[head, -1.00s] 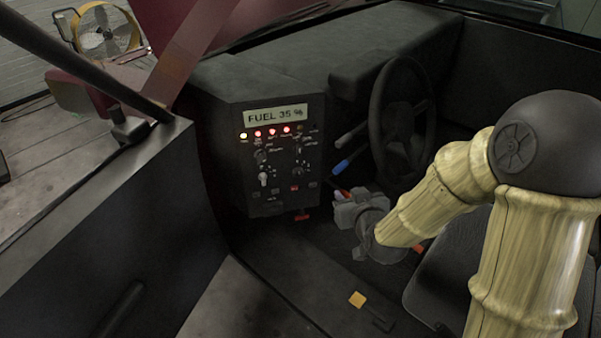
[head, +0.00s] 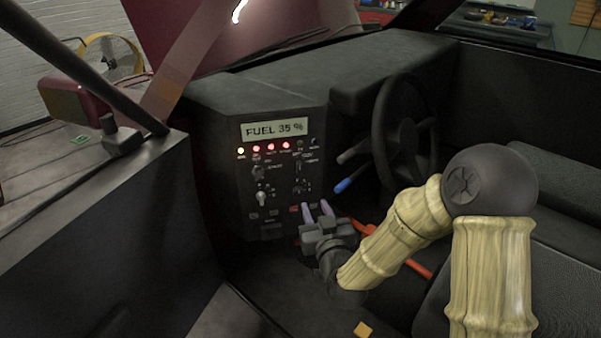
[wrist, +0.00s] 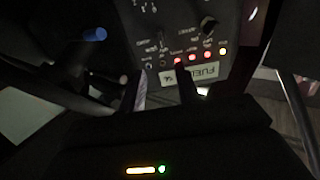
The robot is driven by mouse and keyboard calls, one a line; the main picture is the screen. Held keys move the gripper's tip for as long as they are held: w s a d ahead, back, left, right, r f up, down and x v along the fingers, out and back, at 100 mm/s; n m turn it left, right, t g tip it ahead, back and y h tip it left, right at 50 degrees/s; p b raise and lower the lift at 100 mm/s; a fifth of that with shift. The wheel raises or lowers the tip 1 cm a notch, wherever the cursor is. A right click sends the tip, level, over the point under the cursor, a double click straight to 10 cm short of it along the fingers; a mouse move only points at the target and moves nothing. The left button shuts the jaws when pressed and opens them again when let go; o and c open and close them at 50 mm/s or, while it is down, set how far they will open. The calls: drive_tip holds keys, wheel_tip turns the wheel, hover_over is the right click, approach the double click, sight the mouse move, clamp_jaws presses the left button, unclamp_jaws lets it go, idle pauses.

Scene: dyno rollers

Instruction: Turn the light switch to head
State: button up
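The dark control panel (head: 281,215) stands left of the steering wheel. It carries several knobs and switches, including a pale-handled one at lower left (head: 262,198), a dark knob at upper left (head: 258,172) and another at right (head: 300,186). The labels are too small to tell which is the light switch or its position. My gripper (head: 317,208) is in front of the panel's lower right, its two fingers apart with nothing visible between them. In the wrist view my gripper (wrist: 162,88) points at the panel (wrist: 185,15), which appears upside down and is partly hidden.
The display (head: 275,130) reads FUEL 35 % above a row of lit lamps. The steering wheel (head: 383,130) and a blue-tipped stalk (head: 343,185) are right of the panel. A red lever (head: 418,269) lies behind my arm. The door (head: 100,245) bounds the left.

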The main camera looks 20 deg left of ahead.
sight(300, 171)
drive_tip(key=x, duration=1.6)
drive_tip(key=shift+d, duration=0.1)
drive_tip(key=c, duration=0.7)
